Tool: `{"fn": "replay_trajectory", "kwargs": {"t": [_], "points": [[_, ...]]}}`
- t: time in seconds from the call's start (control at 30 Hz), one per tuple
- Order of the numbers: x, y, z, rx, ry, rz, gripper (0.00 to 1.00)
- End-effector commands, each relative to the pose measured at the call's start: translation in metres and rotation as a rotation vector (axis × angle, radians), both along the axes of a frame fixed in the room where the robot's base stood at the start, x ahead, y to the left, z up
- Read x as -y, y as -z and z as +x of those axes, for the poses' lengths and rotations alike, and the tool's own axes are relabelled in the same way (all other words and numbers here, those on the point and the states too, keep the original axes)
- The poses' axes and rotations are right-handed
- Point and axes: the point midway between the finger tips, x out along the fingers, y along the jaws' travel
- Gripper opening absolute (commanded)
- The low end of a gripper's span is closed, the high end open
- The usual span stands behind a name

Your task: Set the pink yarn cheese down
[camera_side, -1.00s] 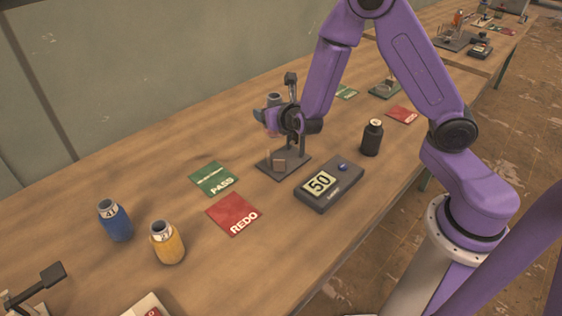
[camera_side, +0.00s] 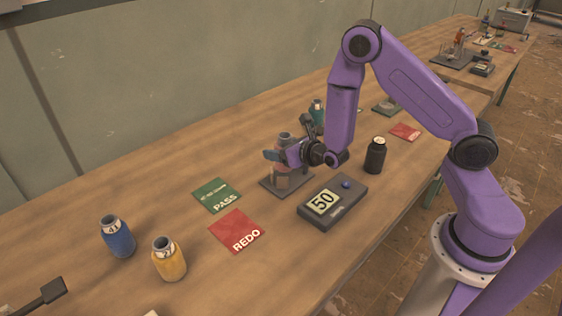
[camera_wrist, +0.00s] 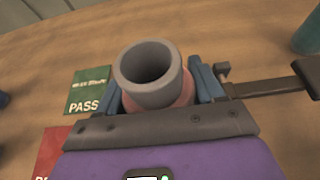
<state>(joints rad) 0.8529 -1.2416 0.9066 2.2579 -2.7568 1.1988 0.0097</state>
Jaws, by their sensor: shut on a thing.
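The pink yarn cheese (camera_side: 283,148), with its grey tube end up, stands upright between my gripper's fingers (camera_side: 281,156). In the wrist view my gripper (camera_wrist: 160,92) has blue fingers on both sides of the pink cheese (camera_wrist: 186,93), and the grey tube fills the middle. My gripper is shut on it. The cheese is over the dark base plate (camera_side: 270,183) of a small stand, low and near a tan block (camera_side: 283,183). Whether its underside touches the stand cannot be told.
A grey display unit (camera_side: 345,206) reads 50. The green PASS card (camera_side: 214,194) and red REDO card (camera_side: 238,232) lie to the left. Blue (camera_side: 117,238) and yellow (camera_side: 169,260) cheeses stand front left, a black one (camera_side: 375,157) right. A teal one (camera_side: 317,110) is behind.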

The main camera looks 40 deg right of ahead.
Motion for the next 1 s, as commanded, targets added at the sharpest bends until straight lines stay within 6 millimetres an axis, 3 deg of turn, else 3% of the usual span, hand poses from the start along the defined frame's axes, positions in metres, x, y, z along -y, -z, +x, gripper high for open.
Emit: {"fn": "replay_trajectory", "kwargs": {"t": [0.4,0.87,0.9,1.0], "points": [[0.0,0.036,0.0,0.0,0.0,0.0,0.29],[0.0,0.041,0.0,0.001,0.001,0.0,0.29],[0.0,0.041,0.0,0.001,0.001,0.0,0.78],[0.0,0.04,0.0,0.001,0.001,0.0,0.78]]}}
